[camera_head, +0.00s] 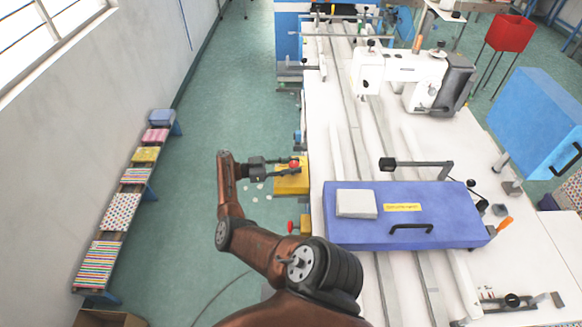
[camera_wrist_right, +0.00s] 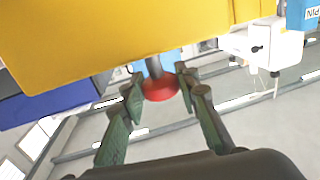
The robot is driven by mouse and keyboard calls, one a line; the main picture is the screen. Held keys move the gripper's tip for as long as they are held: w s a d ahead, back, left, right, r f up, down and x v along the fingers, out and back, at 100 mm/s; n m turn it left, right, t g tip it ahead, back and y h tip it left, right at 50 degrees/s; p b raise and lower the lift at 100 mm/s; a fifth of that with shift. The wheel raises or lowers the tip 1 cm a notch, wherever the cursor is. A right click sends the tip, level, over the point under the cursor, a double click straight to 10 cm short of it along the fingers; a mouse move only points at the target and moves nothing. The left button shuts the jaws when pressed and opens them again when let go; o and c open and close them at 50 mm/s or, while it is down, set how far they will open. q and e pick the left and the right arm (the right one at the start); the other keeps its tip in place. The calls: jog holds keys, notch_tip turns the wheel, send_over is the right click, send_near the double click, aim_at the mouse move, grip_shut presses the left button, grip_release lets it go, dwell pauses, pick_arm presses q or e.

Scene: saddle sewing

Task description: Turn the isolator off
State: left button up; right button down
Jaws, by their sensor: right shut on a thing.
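The isolator is a yellow box (camera_head: 291,182) with a red knob (camera_head: 294,163), on the left side of the white sewing table. In the right wrist view the yellow box (camera_wrist_right: 120,30) fills the top, and the red knob (camera_wrist_right: 160,89) sticks out from it on a dark stem. My right gripper (camera_head: 290,167) reaches the knob from the left. In the wrist view its fingers (camera_wrist_right: 160,82) sit on either side of the knob, shut on it. The knob's far side is hidden. My left gripper is not in view.
A second yellow box (camera_head: 305,224) with a red knob (camera_head: 290,227) sits nearer on the table's side, close to my arm. A blue-purple case (camera_head: 450,215) and a white sewing machine (camera_head: 400,75) stand on the table. The green floor (camera_head: 215,110) to the left is mostly clear, up to a bench with fabrics (camera_head: 122,212).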

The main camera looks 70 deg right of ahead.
jog(key=c, duration=1.5)
grip_release()
jog(key=shift+s, duration=0.2)
jog(key=shift+o, duration=0.2)
jog(key=shift+w, duration=0.1)
jog(key=v, duration=0.5)
jog(key=shift+w+a, duration=0.1)
jog(key=shift+w, duration=0.25)
jog(key=shift+v, duration=1)
jog(key=shift+s, duration=0.2)
jog(key=shift+x, duration=3.6)
jog(key=shift+w, duration=0.1)
